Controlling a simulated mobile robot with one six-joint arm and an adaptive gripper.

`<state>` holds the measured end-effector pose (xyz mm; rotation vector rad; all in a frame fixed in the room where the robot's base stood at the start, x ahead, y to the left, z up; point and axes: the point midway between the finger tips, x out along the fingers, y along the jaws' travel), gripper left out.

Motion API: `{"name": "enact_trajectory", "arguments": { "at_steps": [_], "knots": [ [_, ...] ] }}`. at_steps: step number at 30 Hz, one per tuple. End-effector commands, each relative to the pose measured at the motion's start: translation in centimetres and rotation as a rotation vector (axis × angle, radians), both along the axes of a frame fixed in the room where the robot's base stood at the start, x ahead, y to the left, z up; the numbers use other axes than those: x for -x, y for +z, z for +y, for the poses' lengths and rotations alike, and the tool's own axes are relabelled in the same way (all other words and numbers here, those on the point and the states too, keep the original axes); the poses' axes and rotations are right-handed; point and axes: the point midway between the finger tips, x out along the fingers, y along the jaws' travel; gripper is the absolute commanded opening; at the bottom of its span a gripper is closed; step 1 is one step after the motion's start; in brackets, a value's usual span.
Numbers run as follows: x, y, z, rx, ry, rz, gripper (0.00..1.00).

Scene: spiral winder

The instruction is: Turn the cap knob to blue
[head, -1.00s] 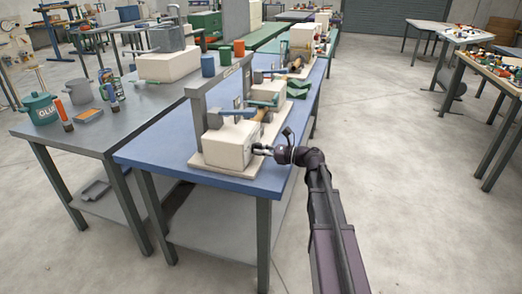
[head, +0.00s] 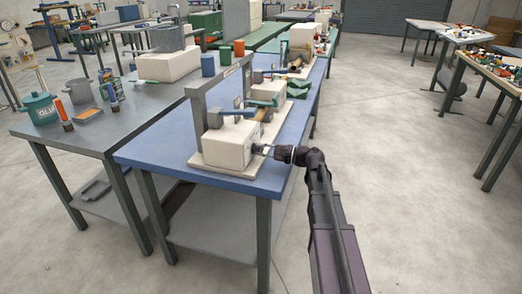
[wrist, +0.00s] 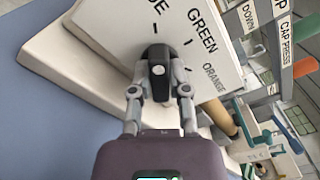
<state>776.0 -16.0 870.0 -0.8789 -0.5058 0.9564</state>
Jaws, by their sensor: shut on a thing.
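The cap knob (wrist: 158,68) is a dark round knob with a small pale mark, on the lettered face of a cream box (wrist: 100,28). The words GREEN and ORANGE show beside it, and a cut-off word ending in "UE" is at the top. Which word the knob points to is unclear. My gripper (wrist: 159,84) is shut on the knob, one finger on each side. In the head view my gripper (head: 259,149) is at the right face of the box (head: 230,143), and the knob is mostly hidden there.
The box stands on a pale base plate on a blue-topped table (head: 160,150). A grey upright frame (head: 197,110) rises behind it. A CAP PRESS sign (wrist: 286,38) and other machine parts are close to the right in the wrist view.

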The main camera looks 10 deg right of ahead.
Motion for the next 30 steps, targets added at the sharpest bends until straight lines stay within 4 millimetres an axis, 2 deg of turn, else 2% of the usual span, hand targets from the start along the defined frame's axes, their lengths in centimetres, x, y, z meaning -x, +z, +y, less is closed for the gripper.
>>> {"name": "enact_trajectory", "arguments": {
  "at_steps": [7,20,21,24,30],
  "knots": [
    [-0.18,0.1,0.08,0.036,-0.001,-0.07,0.0],
    [-0.2,0.1,0.07,0.043,-0.001,-0.081,0.0],
    [-0.2,0.1,0.06,0.043,-0.001,-0.081,0.29],
    [-0.19,0.08,0.06,0.044,-0.002,-0.08,0.57],
    [-0.1,0.04,0.03,0.044,-0.001,-0.079,0.57]
  ]
}}
